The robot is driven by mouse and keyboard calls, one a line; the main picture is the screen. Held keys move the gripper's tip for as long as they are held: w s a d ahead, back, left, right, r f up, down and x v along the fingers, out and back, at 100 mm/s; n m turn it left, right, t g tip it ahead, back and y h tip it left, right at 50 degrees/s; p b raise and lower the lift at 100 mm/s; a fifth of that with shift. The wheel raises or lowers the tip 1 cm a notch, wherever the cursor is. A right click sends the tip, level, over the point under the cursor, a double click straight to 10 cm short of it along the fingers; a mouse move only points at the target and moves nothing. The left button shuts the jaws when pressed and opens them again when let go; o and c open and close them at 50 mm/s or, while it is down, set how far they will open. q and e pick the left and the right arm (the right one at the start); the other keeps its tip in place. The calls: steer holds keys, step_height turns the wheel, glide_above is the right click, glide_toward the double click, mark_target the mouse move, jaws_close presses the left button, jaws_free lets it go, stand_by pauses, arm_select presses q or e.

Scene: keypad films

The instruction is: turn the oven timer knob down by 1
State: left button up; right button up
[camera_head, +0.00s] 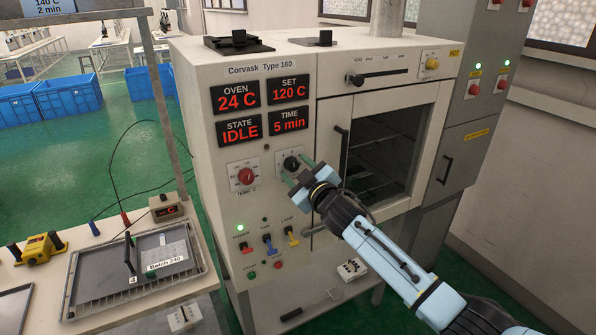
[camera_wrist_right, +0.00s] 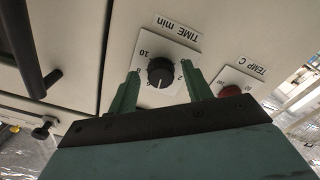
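The oven timer knob (camera_head: 291,163) is a black dial on a white plate on the cream oven front. In the right wrist view the knob (camera_wrist_right: 160,72) sits under the label "TIME min", with its white mark near the 5 or 6, too small to read surely. My right gripper (camera_head: 297,173) is at the knob. Its two green fingers are spread, one on each side of the knob, with gaps between. The time display (camera_head: 289,119) reads 5 min. My left gripper is not in view.
The red temperature knob (camera_head: 246,176) is close left of the timer knob. The displays show oven 24 C, set 120 C and state IDLE. Small switches (camera_head: 267,240) are below. The oven door handle (camera_head: 341,155) is to the right. A tray (camera_head: 100,293) lies on the left bench.

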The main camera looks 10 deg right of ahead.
steer(key=v, duration=1.3)
steer(key=shift+s+b, duration=0.2)
steer(key=shift+b, duration=0.15)
